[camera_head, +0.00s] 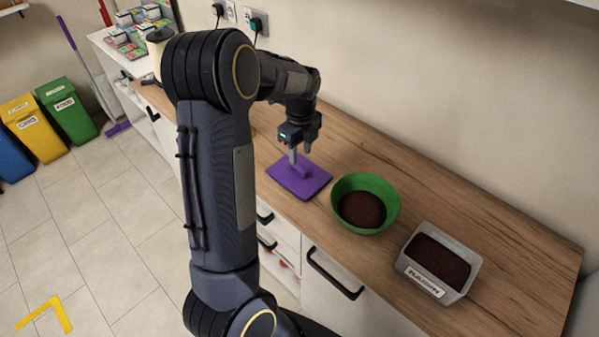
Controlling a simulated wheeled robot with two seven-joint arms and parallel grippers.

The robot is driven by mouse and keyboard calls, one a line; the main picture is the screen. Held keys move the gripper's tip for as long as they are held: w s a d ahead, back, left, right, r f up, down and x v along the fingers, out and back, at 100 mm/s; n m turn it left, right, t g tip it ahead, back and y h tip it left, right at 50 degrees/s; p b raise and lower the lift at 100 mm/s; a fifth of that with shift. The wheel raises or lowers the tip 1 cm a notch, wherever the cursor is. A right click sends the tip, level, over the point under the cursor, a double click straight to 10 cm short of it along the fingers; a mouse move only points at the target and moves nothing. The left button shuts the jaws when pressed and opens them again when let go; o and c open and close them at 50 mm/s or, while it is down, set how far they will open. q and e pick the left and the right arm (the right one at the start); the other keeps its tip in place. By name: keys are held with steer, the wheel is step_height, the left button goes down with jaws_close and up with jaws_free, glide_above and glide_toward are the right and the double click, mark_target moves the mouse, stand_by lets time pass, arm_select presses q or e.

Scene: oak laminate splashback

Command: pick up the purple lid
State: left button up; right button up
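The purple lid (313,185) lies flat on the wooden worktop, left of the green bowl, with a raised purple handle on its top. My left gripper (300,154) points down just above the lid. Its two fingers are apart with nothing between them that I can see. The nearer fingertip is close to the handle; I cannot tell whether it touches. My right gripper is not in view.
A green bowl (349,183) with dark brown contents stands right of the lid. A grey labelled container (465,287) with similar contents stands further right. The wall runs behind the wooden worktop (500,225). Bins stand on the floor at far left.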

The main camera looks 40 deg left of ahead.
mark_target(299, 168)
arm_select(q)
step_height(299, 168, down, 6)
steer(key=shift+s+a+r+p, duration=0.1)
steer(key=shift+a+p, duration=0.05)
steer(key=shift+p, duration=0.4)
jaws_close()
